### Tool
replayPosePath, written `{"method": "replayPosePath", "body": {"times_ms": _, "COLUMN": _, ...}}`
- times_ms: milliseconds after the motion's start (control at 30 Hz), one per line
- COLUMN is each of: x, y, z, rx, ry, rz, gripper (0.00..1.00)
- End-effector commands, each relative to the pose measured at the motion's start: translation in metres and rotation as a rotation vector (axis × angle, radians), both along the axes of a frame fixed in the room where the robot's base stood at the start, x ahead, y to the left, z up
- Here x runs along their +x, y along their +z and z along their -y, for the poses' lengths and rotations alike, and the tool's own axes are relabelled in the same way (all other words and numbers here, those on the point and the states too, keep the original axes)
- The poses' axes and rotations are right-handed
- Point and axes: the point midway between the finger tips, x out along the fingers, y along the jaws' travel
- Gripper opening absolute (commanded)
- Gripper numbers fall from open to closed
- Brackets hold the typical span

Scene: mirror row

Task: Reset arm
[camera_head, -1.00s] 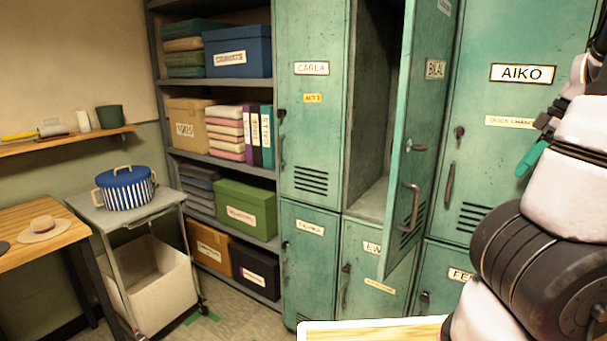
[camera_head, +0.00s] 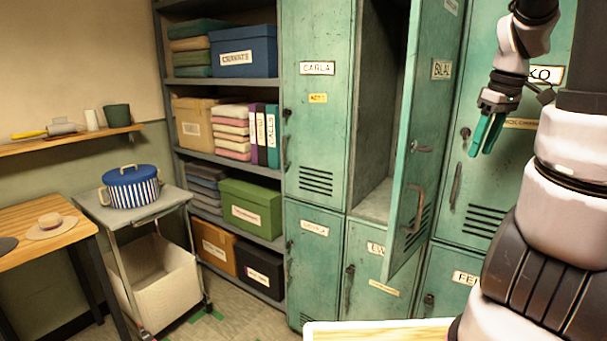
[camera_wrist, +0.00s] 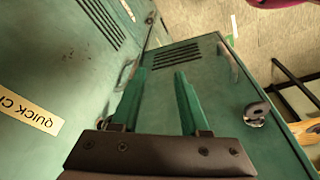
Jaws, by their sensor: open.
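My gripper (camera_head: 487,133) is at the right of the head view, in front of the green locker labelled AIKO (camera_head: 500,190). Its two green fingers point down and stand apart, with nothing between them. In the wrist view my gripper (camera_wrist: 160,85) shows the same two fingers, open and empty. Beyond them is the open locker door (camera_wrist: 215,75) with its round metal knob. In the head view this open door (camera_head: 425,130), labelled as BILAL's, stands to the left of my gripper. I cannot tell the exact gap between fingers and door.
The open locker (camera_head: 383,120) looks empty inside. Shelves (camera_head: 225,82) with boxes stand to its left. A cart (camera_head: 140,215) carries a blue striped pot (camera_head: 132,190). A wooden table (camera_head: 25,255) holds a hat (camera_head: 50,224). A wooden surface (camera_head: 380,332) shows at the bottom edge.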

Motion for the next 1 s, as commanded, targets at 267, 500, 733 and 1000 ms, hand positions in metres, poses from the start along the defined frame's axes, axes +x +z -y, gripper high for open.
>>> {"method": "replayPosePath", "body": {"times_ms": 267, "x": -0.031, "y": 0.043, "z": -0.082, "rx": 0.037, "ry": -0.302, "rz": 0.158, "gripper": 0.45}}
{"method": "replayPosePath", "body": {"times_ms": 500, "x": -0.071, "y": 0.070, "z": -0.130, "rx": 0.240, "ry": -0.536, "rz": 0.281, "gripper": 0.45}}
{"method": "replayPosePath", "body": {"times_ms": 733, "x": -0.094, "y": 0.080, "z": -0.149, "rx": 0.404, "ry": -0.657, "rz": 0.303, "gripper": 0.45}}
{"method": "replayPosePath", "body": {"times_ms": 1000, "x": -0.097, "y": 0.080, "z": -0.151, "rx": 0.430, "ry": -0.680, "rz": 0.301, "gripper": 0.45}}
